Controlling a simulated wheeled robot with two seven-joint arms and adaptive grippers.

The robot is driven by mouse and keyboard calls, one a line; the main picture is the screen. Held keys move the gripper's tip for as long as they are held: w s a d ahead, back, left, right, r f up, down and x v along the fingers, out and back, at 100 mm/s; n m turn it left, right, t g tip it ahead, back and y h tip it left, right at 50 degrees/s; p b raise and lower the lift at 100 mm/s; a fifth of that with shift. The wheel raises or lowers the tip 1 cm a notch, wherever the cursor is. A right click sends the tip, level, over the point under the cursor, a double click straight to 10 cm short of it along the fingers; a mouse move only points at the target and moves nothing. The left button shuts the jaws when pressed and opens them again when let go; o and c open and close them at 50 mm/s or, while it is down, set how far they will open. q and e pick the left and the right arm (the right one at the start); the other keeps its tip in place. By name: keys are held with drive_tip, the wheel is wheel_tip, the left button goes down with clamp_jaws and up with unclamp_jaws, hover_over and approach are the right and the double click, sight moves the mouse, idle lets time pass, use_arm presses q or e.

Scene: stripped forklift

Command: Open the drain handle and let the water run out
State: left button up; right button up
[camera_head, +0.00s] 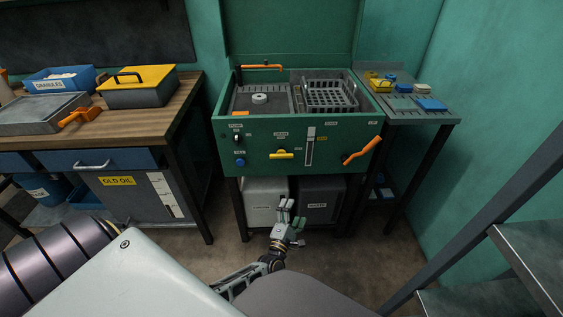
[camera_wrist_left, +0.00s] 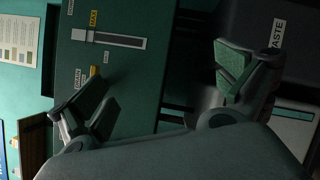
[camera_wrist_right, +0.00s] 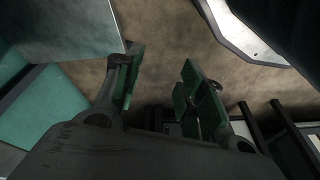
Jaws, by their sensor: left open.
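The green wash unit (camera_head: 228,140) has a yellow handle (camera_head: 281,155) on its front, under a small label I take to read DRAIN. The handle lies about level. My left gripper (camera_head: 290,214) is open and empty, below and in front of the handle, and not touching it in the head view. In the left wrist view, the open fingers (camera_wrist_left: 165,92) flank the unit's dark front edge. One finger covers most of a small yellow part (camera_wrist_left: 93,71), probably the handle's end. My right gripper shows only in the right wrist view, open and empty (camera_wrist_right: 165,85) over floor.
An orange handle (camera_head: 362,150), a level gauge (camera_head: 310,147) and a blue knob (camera_head: 240,162) are on the same front. Grey containers (camera_head: 265,203) stand under the unit. A wooden bench (camera_head: 178,95) is at left, a side table (camera_head: 440,118) at right.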

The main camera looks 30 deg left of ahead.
use_arm(q)
wheel_tip(320, 180, up, 6)
drive_tip(key=a+n+t+y+b, duration=0.1)
drive_tip(key=a+n+y+b, duration=0.2)
drive_tip(key=n, duration=0.5)
drive_tip(key=n+g+y+b, duration=0.2)
drive_tip(key=n+y+b, duration=0.2)
drive_tip(key=n+y, duration=0.45)
approach(282, 157)
drive_tip(key=s+n+h, duration=0.1)
drive_tip(key=s+d+n+h, duration=0.1)
drive_tip(key=s, duration=0.1)
drive_tip(key=shift+f, duration=0.2)
use_arm(e)
wheel_tip(282, 157, up, 12)
drive_tip(key=a, duration=0.1)
drive_tip(key=shift+a+f+t+y, duration=0.2)
drive_tip(key=shift+f+t+y, duration=0.05)
drive_tip(key=shift+t+y, duration=0.05)
